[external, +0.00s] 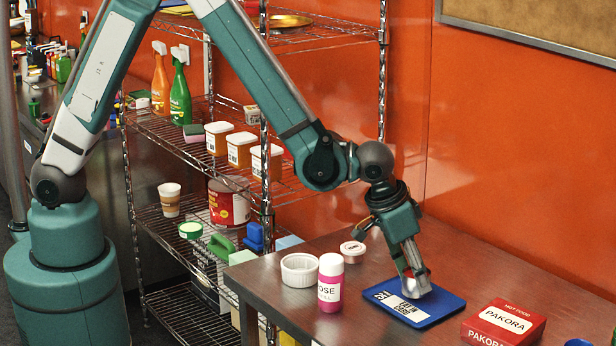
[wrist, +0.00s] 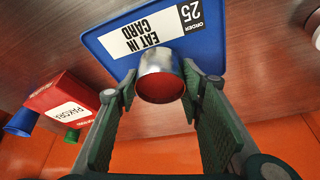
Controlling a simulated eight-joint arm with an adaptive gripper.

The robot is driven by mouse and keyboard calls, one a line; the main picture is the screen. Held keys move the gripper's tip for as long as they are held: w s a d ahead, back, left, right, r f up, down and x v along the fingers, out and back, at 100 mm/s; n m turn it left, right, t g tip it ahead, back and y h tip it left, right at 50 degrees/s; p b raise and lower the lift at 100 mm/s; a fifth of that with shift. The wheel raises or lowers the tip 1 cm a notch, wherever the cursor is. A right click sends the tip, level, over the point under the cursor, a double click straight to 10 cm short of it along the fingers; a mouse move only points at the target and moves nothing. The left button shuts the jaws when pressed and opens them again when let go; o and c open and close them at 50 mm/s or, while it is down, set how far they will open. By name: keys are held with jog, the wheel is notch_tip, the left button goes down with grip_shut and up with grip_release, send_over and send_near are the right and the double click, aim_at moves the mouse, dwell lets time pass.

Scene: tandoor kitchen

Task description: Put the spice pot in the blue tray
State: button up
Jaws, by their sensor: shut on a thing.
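The spice pot is a small silver metal cup with red contents; it shows in the wrist view (wrist: 161,62) and in the external view (external: 417,286). My gripper (external: 412,272) points down with its fingers on either side of the pot, which also shows in the wrist view (wrist: 160,84). It is shut on the pot. The blue tray (external: 447,304) lies flat on the table with a white "EAT IN" order card on it, and shows in the wrist view too (wrist: 212,52). The pot is over the tray, by the card; I cannot tell whether it touches the tray.
A red pakora box (external: 503,322) stands right of the tray. A pink bottle (external: 330,284), a white ramekin (external: 299,270) and a small lidded tub (external: 352,251) stand to its left. A blue thing (external: 578,342) is at the bottom right. A wire shelf stands left of the table.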

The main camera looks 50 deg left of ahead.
jog(key=shift+f, duration=0.85)
jog(key=shift+f, duration=0.15)
jog(key=o, duration=0.9)
jog(key=shift+p+v, duration=0.3)
jog(key=shift+v, duration=5.85)
jog(key=shift+w, duration=0.1)
